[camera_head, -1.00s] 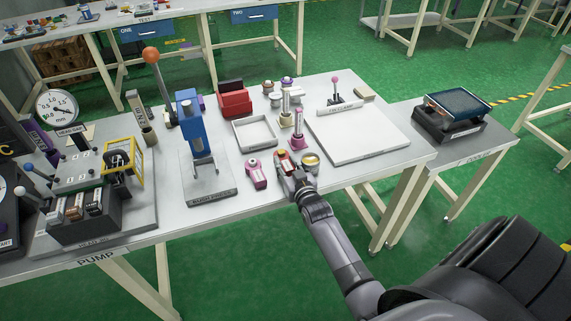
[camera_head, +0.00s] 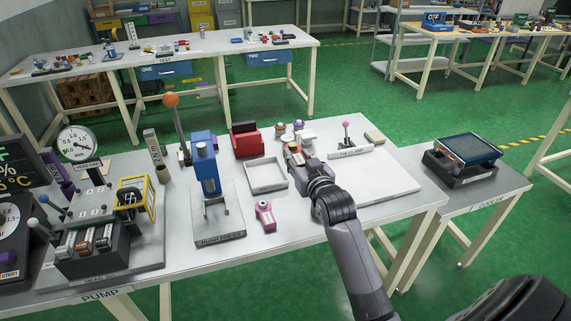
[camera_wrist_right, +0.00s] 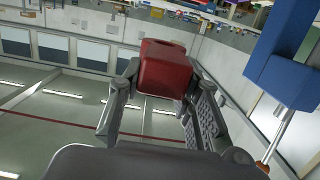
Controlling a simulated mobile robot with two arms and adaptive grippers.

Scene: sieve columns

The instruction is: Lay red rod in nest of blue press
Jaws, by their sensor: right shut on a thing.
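My right gripper (camera_head: 294,152) is shut on a red piece, taken to be the red rod. The piece (camera_wrist_right: 167,68) shows between its two fingers in the right wrist view, with a dark recess at its top. In the head view the gripper and arm largely hide it, above the table to the right of the white tray. The blue press (camera_head: 205,165) stands upright left of the tray, with its grey base plate and a small fork-like metal part below the blue head. Its blue body (camera_wrist_right: 288,62) appears at the upper right in the wrist view. My left gripper is not in view.
The white tray (camera_head: 267,188) and a pink piece (camera_head: 265,215) lie between press and gripper. A red holder (camera_head: 246,142) stands behind the tray. A tall lever with an orange ball (camera_head: 171,100) rises behind the press. A white board (camera_head: 385,183) lies to the right.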

